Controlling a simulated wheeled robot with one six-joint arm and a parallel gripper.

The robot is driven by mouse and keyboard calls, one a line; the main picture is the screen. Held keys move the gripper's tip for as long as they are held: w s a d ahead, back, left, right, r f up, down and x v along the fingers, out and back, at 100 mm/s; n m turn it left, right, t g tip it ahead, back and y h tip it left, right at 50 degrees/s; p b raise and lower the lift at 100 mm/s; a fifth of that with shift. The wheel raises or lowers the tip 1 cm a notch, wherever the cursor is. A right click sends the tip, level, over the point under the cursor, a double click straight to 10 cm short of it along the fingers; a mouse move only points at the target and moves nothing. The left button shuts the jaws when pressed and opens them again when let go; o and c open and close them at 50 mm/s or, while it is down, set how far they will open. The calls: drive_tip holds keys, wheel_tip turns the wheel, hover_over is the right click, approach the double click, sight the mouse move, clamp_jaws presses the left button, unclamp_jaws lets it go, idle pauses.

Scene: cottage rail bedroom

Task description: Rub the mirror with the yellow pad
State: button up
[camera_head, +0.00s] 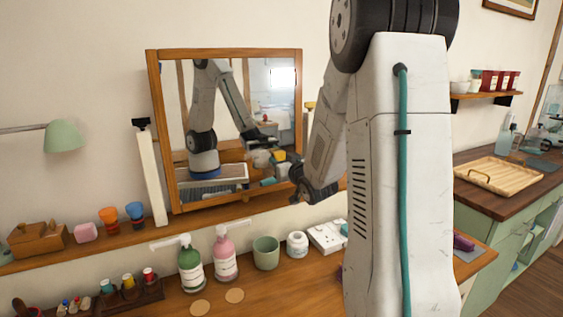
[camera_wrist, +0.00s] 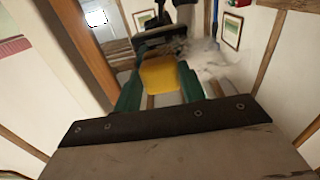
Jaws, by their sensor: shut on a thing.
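The mirror (camera_head: 243,145) has a wooden frame and leans on the wall shelf, left of my arm in the head view. My gripper (camera_wrist: 159,88) shows in the wrist view, its green fingers shut on the yellow pad (camera_wrist: 160,75). The mirror's wooden frame (camera_wrist: 78,55) shows at the left there, and a reflection of my arm lies beyond the pad. I cannot tell whether the pad touches the glass. In the head view my arm hides the gripper; the reflection in the mirror shows part of my arm and a small yellow patch.
A green pump bottle (camera_head: 190,265), a pink pump bottle (camera_head: 225,254), a green cup (camera_head: 265,252) and a white jar (camera_head: 297,244) stand on the table below the mirror. A green lamp (camera_head: 63,136) is at the left. A wooden tray (camera_head: 499,174) lies on the right counter.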

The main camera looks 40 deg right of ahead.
sight(243, 159)
drive_tip(key=shift+w+a, duration=0.5)
drive_tip(key=shift+a, duration=1.3)
drive_tip(key=shift+w+a, duration=0.55)
drive_tip(key=shift+a, duration=1.3)
drive_tip(key=shift+w+a, duration=0.5)
drive_tip(key=shift+a, duration=1.3)
drive_tip(key=shift+w+d+r, duration=0.1)
drive_tip(key=shift+d+r, duration=0.05)
drive_tip(key=shift+r, duration=0.5)
drive_tip(key=shift+s+d+f, duration=0.1)
drive_tip(key=shift+s+d, duration=0.45)
drive_tip(key=shift+d, duration=1.25)
drive_tip(key=shift+s+d+r, duration=0.1)
drive_tip(key=shift+s+d, duration=0.45)
drive_tip(key=shift+d, duration=1.2)
drive_tip(key=shift+s+d+f, duration=0.1)
drive_tip(key=shift+s+d, duration=0.45)
drive_tip(key=shift+d, duration=1.25)
drive_tip(key=shift+w+a, duration=0.55)
drive_tip(key=shift+a, duration=1.25)
drive_tip(key=shift+w+a, duration=0.55)
drive_tip(key=shift+a, duration=1.25)
drive_tip(key=shift+w+a, duration=0.55)
drive_tip(key=shift+a, duration=1.25)
drive_tip(key=v, duration=0.6)
